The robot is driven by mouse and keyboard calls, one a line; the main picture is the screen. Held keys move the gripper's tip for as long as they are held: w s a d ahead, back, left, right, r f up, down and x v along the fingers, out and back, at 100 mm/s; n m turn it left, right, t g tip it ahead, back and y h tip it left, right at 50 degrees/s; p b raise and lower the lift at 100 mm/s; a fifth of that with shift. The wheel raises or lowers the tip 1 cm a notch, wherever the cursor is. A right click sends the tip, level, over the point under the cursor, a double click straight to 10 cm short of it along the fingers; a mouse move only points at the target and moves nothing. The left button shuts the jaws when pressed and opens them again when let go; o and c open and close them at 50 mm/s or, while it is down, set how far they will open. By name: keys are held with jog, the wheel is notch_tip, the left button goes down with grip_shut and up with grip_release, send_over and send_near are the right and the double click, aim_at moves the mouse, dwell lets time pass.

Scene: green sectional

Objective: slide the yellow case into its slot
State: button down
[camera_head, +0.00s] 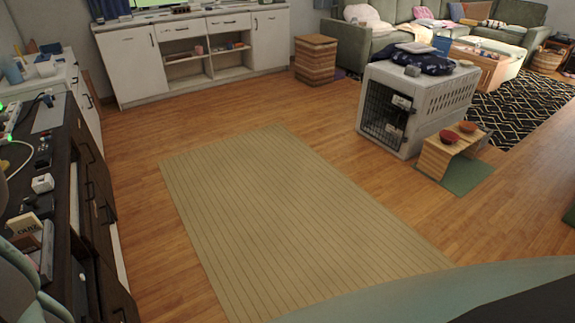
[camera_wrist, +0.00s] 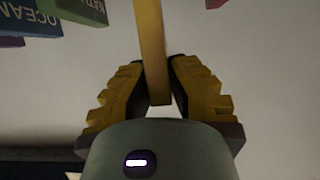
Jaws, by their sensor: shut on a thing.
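The yellow case (camera_wrist: 151,40) is seen edge-on in the wrist view as a narrow upright strip. My gripper (camera_wrist: 156,70) is shut on it, one ridged yellow-and-black finger on each side. The case runs up out of the top of the picture, so its far end is hidden. A green case (camera_wrist: 75,10) with lettering and a blue case marked OCEAN (camera_wrist: 32,20) stand to its left, apart from it. The slot cannot be made out in either view. My gripper and the held case cannot be made out in the head view.
In the head view a dark cabinet (camera_head: 92,190) at left bears a cream lettered box (camera_head: 25,223) and other small items. A striped rug (camera_head: 290,220) lies on open floor. A pet crate (camera_head: 430,95) stands at right. A reddish edge (camera_wrist: 214,3) shows in the wrist view.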

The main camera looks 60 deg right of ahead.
jog(key=shift+w+f+b, duration=0.1)
jog(key=shift+f+b, duration=1.15)
jog(key=shift+f, duration=0.15)
jog(key=shift+b, duration=1.1)
dwell(0.7)
jog(key=shift+f+b, duration=2.85)
jog(key=shift+b, duration=0.2)
jog(key=c, duration=1)
grip_release()
jog(key=shift+r, duration=0.1)
jog(key=shift+d, duration=0.15)
jog(key=v, duration=1.2)
